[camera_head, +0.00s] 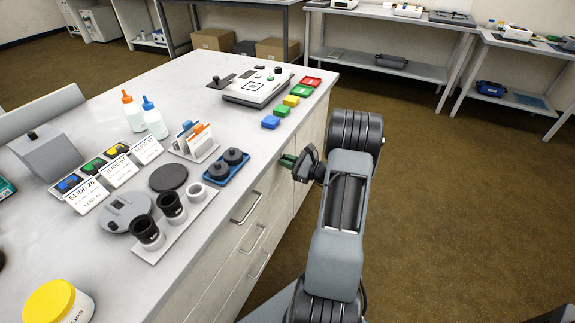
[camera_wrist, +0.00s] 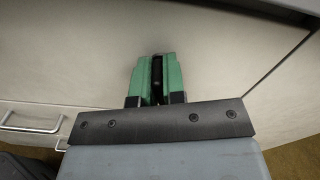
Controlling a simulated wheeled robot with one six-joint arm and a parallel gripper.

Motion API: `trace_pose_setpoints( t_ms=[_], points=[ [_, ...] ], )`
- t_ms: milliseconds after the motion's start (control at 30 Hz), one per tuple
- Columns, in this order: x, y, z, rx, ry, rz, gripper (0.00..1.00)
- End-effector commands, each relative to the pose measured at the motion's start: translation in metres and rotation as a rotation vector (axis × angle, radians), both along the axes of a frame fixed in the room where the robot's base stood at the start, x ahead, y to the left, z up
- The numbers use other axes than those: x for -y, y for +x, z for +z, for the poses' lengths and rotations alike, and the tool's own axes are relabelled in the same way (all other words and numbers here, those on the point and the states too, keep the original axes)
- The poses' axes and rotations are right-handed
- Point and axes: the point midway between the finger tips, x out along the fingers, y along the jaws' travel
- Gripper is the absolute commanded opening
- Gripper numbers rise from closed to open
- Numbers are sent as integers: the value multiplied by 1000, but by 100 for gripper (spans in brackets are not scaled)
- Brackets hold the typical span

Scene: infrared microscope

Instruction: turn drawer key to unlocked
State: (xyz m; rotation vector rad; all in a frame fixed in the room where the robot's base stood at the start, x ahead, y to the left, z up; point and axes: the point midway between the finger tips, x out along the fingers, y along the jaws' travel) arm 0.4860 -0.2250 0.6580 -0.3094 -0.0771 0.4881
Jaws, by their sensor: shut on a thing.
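My gripper (camera_head: 288,160) is at the front of the lab bench, on the side facing the aisle, close to the drawer fronts. In the wrist view its two green fingers (camera_wrist: 157,72) point at a plain beige drawer front (camera_wrist: 85,65). The fingers are nearly together, shut on the drawer key, of which only a dark sliver shows between them. The key's turn angle and the lock around it are hidden by the fingers. In the head view the key is hidden behind my gripper.
Metal drawer handles (camera_head: 246,207) lie left of my gripper; one shows in the wrist view (camera_wrist: 32,124). The bench top (camera_head: 225,185) holds a blue tray (camera_head: 228,170), coloured blocks (camera_head: 291,101) and a white device (camera_head: 258,87). The floor (camera_head: 450,200) to the right is clear.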

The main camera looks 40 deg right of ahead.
Motion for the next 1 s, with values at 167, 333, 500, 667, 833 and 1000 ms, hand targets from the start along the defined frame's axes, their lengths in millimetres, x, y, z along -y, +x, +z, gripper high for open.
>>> trace_pose_setpoints(
  t_ms=[167,333,500,667,833,1000],
  points=[
    [1,0,-4,83,-153,-4,0],
    [0,0,-5,160,-296,-4,0],
    [0,0,-6,237,-438,-2,0],
    [-1,0,-7,308,-573,-2,0],
    [-1,-1,-8,385,-715,-3,0],
    [-1,-1,-8,453,-843,-3,0]
  ],
)
